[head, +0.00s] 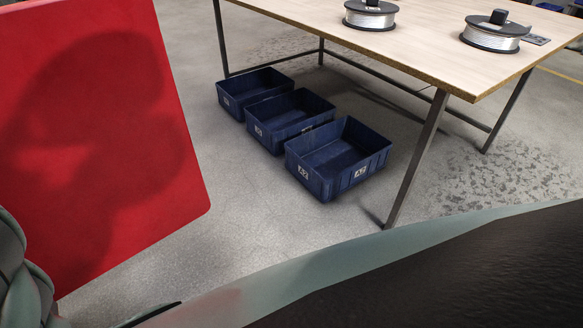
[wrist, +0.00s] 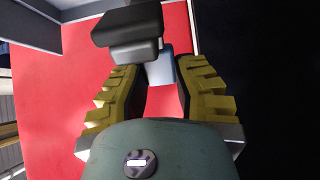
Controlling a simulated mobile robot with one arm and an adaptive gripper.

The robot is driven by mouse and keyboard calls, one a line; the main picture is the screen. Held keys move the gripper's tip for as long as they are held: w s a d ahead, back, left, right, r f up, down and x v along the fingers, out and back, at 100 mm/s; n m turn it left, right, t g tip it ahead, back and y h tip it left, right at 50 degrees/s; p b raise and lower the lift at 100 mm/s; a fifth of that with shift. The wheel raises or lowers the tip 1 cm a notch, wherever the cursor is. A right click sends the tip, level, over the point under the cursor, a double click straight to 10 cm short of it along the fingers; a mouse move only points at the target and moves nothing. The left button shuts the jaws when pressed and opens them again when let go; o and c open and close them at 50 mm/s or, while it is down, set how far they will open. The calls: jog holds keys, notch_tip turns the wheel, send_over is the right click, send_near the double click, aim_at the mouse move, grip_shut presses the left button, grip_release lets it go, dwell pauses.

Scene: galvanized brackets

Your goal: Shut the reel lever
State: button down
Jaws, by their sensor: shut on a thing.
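In the wrist view my gripper (wrist: 153,80) has its two yellow ridged fingers on either side of a small grey-blue piece, in front of a red panel. I take this piece to be part of the reel lever (wrist: 160,70). The fingers are shut on it. A black block (wrist: 130,33) sits just beyond the fingertips, overlapping the left one in the picture; I cannot tell whether it is joined to the grey-blue piece. The head view shows neither my gripper nor the lever.
The red panel (head: 110,130) stands upright at the left of the head view and fills the wrist view's background. A wooden table (head: 420,45) carries two wire reels (head: 370,15). Blue bins (head: 335,160) stand on the floor. Grey floor between panel and bins is clear.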

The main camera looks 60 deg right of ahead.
jog(key=c, duration=0.7)
grip_release()
jog(key=shift+o, duration=0.2)
jog(key=shift+s+a+r, duration=0.15)
jog(key=shift+s+r, duration=0.2)
jog(key=shift+r, duration=0.05)
jog(key=v, duration=1.1)
jog(key=shift+f, duration=0.1)
